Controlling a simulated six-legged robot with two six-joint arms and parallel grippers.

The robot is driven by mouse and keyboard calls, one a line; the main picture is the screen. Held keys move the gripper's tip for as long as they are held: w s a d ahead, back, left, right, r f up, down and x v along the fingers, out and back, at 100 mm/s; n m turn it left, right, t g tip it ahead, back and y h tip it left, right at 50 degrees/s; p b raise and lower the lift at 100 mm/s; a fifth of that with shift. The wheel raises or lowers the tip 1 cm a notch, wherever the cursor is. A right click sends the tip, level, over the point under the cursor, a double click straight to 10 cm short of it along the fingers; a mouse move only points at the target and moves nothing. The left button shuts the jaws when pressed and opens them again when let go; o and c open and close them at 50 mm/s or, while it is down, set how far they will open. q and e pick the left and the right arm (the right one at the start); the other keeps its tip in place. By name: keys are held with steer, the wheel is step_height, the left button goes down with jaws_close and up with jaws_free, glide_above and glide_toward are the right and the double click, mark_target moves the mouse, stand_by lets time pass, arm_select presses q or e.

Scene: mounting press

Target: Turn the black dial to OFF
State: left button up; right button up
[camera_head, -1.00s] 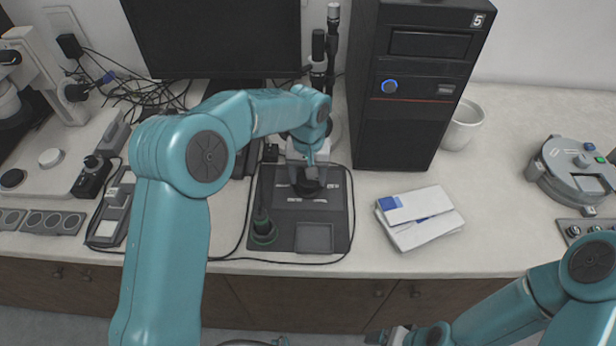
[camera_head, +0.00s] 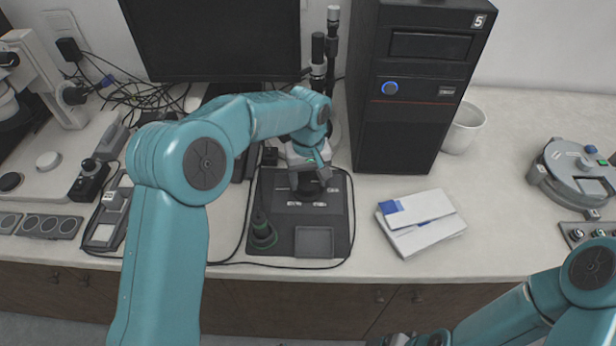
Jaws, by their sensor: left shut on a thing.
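The black dial (camera_head: 309,189) sits on a dark control panel (camera_head: 275,190) on the counter, with small pale labels around it. My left gripper (camera_head: 310,176) comes down on it from above, pointing at the panel, and is shut on the dial. The fingers and wrist hide much of the dial, and its pointer and label text are too small to read. My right gripper (camera_head: 394,339) shows only in part at the bottom edge, away from the panel, and its fingers cannot be made out.
A black stick with a green base (camera_head: 262,236) stands at the panel's front left. A black computer tower (camera_head: 410,130) is behind right. White boxes (camera_head: 424,236) lie to the right. A monitor (camera_head: 212,40) and cables are behind.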

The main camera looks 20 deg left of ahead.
mark_target(308, 183)
arm_select(q)
steer(key=o, duration=1.1)
steer(key=shift+r, duration=0.15)
steer(key=shift+c, duration=0.2)
step_height(308, 183, up, 16)
steer(key=p, duration=0.1)
steer(key=shift+r, duration=0.15)
steer(key=shift+s, duration=0.15)
